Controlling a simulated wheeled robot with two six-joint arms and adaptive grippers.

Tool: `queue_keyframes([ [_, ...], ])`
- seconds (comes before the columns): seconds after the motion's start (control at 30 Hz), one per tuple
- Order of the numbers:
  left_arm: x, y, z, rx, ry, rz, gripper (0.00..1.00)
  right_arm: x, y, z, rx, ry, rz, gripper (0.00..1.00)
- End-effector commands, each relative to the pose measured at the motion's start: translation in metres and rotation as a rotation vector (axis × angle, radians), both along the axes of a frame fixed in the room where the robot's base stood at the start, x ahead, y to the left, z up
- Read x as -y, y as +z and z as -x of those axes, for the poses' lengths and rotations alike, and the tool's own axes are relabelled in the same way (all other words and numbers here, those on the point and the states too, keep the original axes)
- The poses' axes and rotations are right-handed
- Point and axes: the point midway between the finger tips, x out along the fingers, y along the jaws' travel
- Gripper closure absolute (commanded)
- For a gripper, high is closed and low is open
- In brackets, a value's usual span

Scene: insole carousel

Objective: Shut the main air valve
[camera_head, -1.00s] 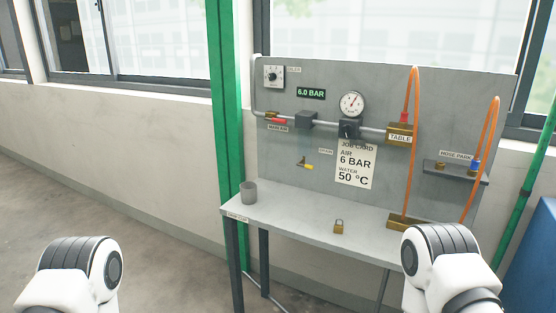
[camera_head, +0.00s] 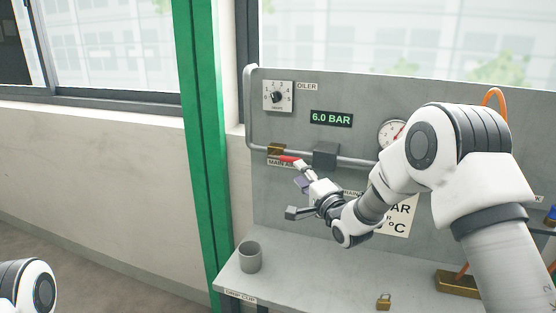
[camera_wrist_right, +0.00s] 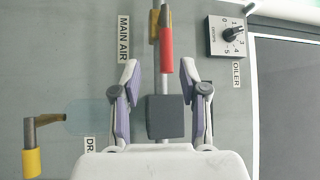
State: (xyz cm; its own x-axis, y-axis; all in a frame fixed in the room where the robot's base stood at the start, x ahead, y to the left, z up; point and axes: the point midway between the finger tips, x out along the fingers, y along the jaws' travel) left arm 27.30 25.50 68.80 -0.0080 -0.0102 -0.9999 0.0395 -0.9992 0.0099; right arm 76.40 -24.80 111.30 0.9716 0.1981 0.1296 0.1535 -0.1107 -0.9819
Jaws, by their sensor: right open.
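The main air valve has a brass body (camera_head: 276,149) and a red lever (camera_head: 289,159) lying along the grey pipe, above the MAIN AIR label. In the right wrist view the red lever (camera_wrist_right: 166,50) points along the pipe. My right gripper (camera_head: 302,174) is open and empty in front of the panel, close to the lever's end. In the right wrist view its two fingers (camera_wrist_right: 163,82) stand either side of the pipe, with the lever's end between the tips. My left gripper is out of view.
The pressure display (camera_head: 331,119) reads 6.0 BAR. The oiler dial (camera_head: 278,96) is above the valve. A dark block (camera_wrist_right: 168,117) sits on the pipe, and a yellow-handled valve (camera_wrist_right: 33,160) is nearby. A grey cup (camera_head: 250,257) and brass padlock (camera_head: 384,301) stand on the bench.

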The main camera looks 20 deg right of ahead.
Motion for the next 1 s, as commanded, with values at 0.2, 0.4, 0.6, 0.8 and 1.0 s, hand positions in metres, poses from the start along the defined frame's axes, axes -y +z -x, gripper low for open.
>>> queue_keyframes([
  [0.2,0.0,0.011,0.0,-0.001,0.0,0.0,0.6,-0.007,0.009,-0.027,0.004,0.002,0.003,0.57],
  [0.4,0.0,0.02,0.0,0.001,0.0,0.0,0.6,-0.014,0.013,-0.063,0.003,0.001,0.003,0.57],
  [0.6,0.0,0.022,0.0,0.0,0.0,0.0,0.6,-0.016,0.012,-0.075,0.002,0.0,0.002,0.57],
  [0.8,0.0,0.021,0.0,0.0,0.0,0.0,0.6,-0.016,0.011,-0.075,0.001,0.0,0.002,0.71],
  [1.0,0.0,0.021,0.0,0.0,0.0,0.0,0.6,-0.016,0.011,-0.075,0.0,0.0,0.002,1.0],
])
